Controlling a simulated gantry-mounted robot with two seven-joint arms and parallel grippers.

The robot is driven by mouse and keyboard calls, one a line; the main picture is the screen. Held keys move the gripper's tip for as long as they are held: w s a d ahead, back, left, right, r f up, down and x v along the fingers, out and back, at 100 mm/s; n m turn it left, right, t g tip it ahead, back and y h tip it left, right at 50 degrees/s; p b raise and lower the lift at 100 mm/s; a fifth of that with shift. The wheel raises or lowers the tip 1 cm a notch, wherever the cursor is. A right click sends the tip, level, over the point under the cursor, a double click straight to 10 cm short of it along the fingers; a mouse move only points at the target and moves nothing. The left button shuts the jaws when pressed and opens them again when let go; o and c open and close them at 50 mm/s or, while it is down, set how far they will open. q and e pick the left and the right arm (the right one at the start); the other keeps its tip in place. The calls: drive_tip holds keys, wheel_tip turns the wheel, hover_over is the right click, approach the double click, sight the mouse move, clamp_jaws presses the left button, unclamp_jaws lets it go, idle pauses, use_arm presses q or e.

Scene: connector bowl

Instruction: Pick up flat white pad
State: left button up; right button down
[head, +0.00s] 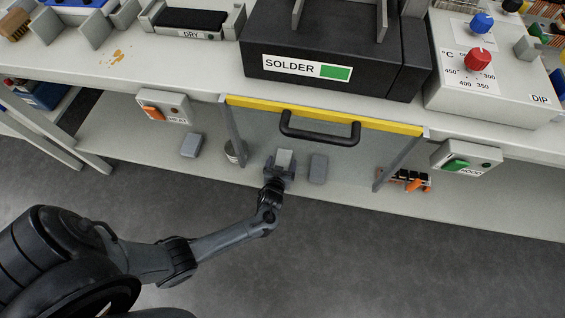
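A small flat pale pad (285,158) is on the lower shelf below the solder station, seen through the clear panel. My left gripper (281,164) reaches in from the left and is at the pad, with a finger on either side of it. At this size I cannot tell whether the fingers touch the pad or stand a little apart from it. My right gripper is not in view.
Grey blocks lie on the shelf (120,150) to the right (318,168) and left (191,145), with a small can (234,152) nearby. A yellow-edged clear panel with a black handle (318,133) hangs above. Switch boxes flank it (165,106) (466,158).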

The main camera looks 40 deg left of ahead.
use_arm(q)
drive_tip(key=c, duration=0.9)
drive_tip(key=shift+r, duration=0.15)
